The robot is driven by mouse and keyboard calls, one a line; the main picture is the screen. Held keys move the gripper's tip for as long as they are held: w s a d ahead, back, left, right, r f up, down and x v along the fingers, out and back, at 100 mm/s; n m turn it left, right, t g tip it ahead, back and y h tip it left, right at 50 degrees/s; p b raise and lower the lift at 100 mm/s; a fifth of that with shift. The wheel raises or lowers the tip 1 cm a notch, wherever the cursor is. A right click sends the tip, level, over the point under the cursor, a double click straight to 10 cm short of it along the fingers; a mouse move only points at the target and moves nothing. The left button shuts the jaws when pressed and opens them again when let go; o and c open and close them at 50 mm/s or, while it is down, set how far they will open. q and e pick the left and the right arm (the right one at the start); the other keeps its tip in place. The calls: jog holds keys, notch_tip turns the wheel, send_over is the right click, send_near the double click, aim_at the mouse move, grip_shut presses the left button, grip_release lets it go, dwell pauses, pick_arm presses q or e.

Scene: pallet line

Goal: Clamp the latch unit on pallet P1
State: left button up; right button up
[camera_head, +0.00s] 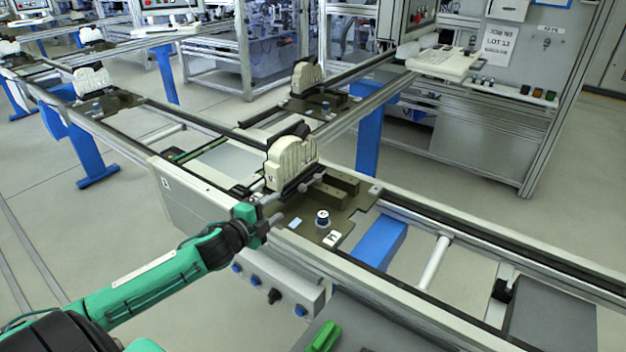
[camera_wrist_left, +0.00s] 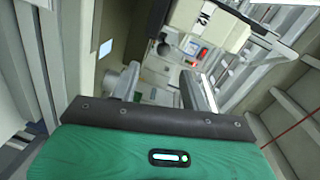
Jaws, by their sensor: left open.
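The pallet (camera_head: 300,232) is a dark olive plate on the conveyor rails, with a small white tag near its front corner that I cannot read clearly. A cream latch unit (camera_head: 290,158) with a ribbed, rounded top stands upright at its back left, with a dark bar and grey pins along its foot. My left gripper (camera_head: 275,212) is open and empty at the pallet's left edge, in front of and below the latch unit, apart from it. In the left wrist view, the two fingers (camera_wrist_left: 160,88) are spread, and a cream body (camera_wrist_left: 208,22) shows beyond them. My right gripper is not in view.
A control box (camera_head: 270,285) with blue and black buttons hangs on the near rail. More pallets with cream units, such as one behind (camera_head: 305,78), sit on other rails. The conveyor to the right holds no pallet.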

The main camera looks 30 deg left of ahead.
aim_at(306, 186)
pick_arm(q)
jog(key=shift+w+d+r, duration=0.1)
jog(key=shift+w+r, duration=0.1)
jog(key=shift+r, duration=0.1)
jog(key=shift+w, duration=0.2)
jog(key=shift+w+d+r+p, duration=0.15)
jog(key=shift+w+p, duration=0.15)
jog(key=shift+w, duration=0.35)
jog(key=shift+w+f+p, duration=0.2)
jog(key=shift+w+p, duration=0.1)
jog(key=shift+w, duration=0.8)
jog(key=w, duration=0.2)
jog(key=w+p, duration=0.1)
jog(key=w, duration=0.2)
jog(key=w+f+p, duration=0.1)
jog(key=w, duration=0.1)
jog(key=shift+w+d, duration=0.35)
jog(key=shift+w+d+f, duration=0.1)
jog(key=shift+w+f, duration=0.05)
jog(key=shift+w, duration=0.75)
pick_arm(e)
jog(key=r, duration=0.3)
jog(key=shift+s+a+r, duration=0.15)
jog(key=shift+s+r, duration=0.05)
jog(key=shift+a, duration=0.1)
pick_arm(q)
grip_shut()
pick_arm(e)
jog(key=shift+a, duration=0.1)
